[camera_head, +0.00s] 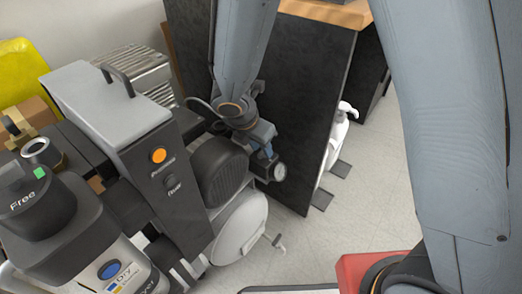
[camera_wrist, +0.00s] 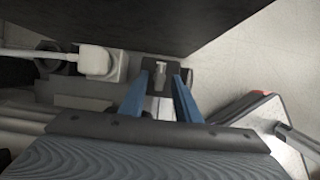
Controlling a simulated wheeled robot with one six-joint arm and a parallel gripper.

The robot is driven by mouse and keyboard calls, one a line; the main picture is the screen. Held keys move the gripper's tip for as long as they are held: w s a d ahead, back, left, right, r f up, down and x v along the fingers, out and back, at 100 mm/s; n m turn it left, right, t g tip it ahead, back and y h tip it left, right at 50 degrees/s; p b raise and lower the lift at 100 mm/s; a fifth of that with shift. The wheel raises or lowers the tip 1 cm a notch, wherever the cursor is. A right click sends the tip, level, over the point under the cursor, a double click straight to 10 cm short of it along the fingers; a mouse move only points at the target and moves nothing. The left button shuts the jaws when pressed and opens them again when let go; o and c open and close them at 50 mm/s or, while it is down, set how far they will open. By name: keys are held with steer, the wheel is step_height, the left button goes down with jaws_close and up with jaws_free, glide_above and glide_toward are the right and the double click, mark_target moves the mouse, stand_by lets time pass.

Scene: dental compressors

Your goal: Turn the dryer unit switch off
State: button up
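My gripper (camera_head: 264,142) is low beside the compressor unit in the head view, close to a round gauge. In the wrist view my gripper (camera_wrist: 161,84) has its two blue fingers apart. A dark block with a small pale lever-like piece (camera_wrist: 160,76) shows between and beyond the fingertips; I cannot tell whether they touch it, or whether it is the dryer switch. The knob's setting is too small to read.
A black panel (camera_head: 297,115) stands right behind my gripper. A ribbed dark motor housing (camera_head: 221,172) and a pale round tank (camera_head: 240,228) are beside it. A white plug with a cable (camera_wrist: 95,61) is left of the fingers. Open floor (camera_head: 345,215) lies to the right.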

steer(key=shift+w+d+f, duration=0.1)
steer(key=shift+w+f, duration=0.05)
steer(key=shift+f, duration=0.25)
jaws_close()
